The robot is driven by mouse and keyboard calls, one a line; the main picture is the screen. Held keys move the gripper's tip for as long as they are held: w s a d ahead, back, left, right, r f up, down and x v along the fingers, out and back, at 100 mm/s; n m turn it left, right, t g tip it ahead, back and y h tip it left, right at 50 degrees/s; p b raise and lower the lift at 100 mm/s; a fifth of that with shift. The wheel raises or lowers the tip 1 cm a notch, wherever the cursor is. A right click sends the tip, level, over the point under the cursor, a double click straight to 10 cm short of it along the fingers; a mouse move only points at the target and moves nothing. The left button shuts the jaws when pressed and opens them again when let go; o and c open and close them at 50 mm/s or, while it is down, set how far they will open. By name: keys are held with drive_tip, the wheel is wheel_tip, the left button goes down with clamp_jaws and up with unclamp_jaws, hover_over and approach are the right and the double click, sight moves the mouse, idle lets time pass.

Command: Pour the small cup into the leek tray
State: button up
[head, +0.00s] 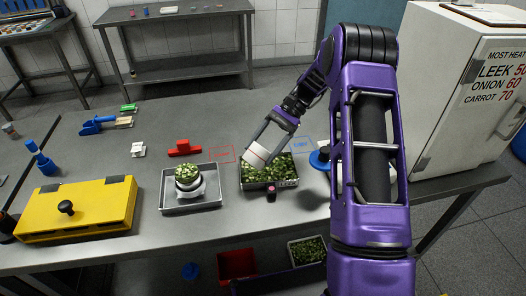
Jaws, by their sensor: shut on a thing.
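My gripper (268,140) is shut on a small white cup (257,155). The cup is tilted and hangs over the back left part of the leek tray. The leek tray (243,184) is a dark shallow tray holding chopped green pieces, with a small pale label on its front. The inside of the cup is hidden, and I cannot tell whether anything is leaving it.
A metal tray (168,200) with a heaped cup of green pieces (187,173) stands left of the leek tray. A yellow box (100,205), red clamp-like object (184,148) and white cabinet (450,85) surround the work area.

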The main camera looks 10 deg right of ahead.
drive_tip(key=shift+s+a+r+t+h, duration=0.15)
drive_tip(key=shift+r+t+h, duration=0.1)
drive_tip(key=shift+h, duration=0.25)
drive_tip(key=shift+a+r+t+h, duration=0.15)
drive_tip(key=shift+t+h, duration=0.1)
drive_tip(key=shift+h, duration=0.25)
drive_tip(key=shift+s+r+t+h+b, duration=0.1)
drive_tip(key=shift+r+t+h+b, duration=0.55)
drive_tip(key=shift+t+h, duration=0.4)
drive_tip(key=shift+a+r+t+h+b, duration=0.15)
drive_tip(key=shift+r+t+h+b, duration=0.15)
drive_tip(key=shift+h+b, duration=0.75)
drive_tip(key=r+t+h+b, duration=0.1)
drive_tip(key=b, duration=0.1)
drive_tip(key=shift+s+h+b, duration=0.1)
drive_tip(key=shift+h+b, duration=0.2)
drive_tip(key=shift+b, duration=0.05)
drive_tip(key=shift+r+t+h+b, duration=0.45)
drive_tip(key=shift+r+h+b, duration=0.1)
drive_tip(key=shift+h+b, duration=0.3)
